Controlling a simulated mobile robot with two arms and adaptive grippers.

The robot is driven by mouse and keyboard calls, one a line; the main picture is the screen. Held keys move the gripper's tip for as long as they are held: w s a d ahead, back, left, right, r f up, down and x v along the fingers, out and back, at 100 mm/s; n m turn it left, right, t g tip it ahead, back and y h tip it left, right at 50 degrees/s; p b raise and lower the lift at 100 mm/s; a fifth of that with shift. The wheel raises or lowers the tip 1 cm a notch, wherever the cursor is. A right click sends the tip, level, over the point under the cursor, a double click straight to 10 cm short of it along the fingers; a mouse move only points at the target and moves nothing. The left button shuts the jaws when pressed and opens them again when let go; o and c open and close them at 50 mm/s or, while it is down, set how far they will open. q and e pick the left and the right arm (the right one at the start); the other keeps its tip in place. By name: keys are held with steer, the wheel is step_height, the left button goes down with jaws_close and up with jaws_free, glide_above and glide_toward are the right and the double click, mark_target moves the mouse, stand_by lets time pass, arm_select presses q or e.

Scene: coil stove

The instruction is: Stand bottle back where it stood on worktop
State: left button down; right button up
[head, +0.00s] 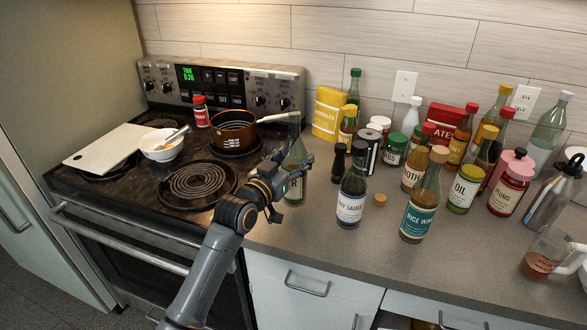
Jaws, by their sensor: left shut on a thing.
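A green glass bottle (295,158) with a pale label stands upright at the left end of the worktop (318,228), just right of the stove. I cannot tell whether the bottle's base touches the worktop. My right gripper is not in view.
Several other bottles and jars crowd behind. The stove (200,185) holds a pot (233,130), bowl (160,146) and board (105,148). The worktop's front strip is clear.

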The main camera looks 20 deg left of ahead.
mark_target(294, 169)
arm_select(q)
steer(key=shift+w, duration=0.15)
step_height(294, 169, down, 3)
steer(key=shift+w+a+r+p, duration=0.1)
steer(key=shift+w+a+p, duration=0.05)
steer(key=shift+p, duration=0.3)
steer(key=shift+f, duration=0.35)
steer(key=shift+c, duration=1.9)
jaws_free()
steer(key=shift+f, duration=0.15)
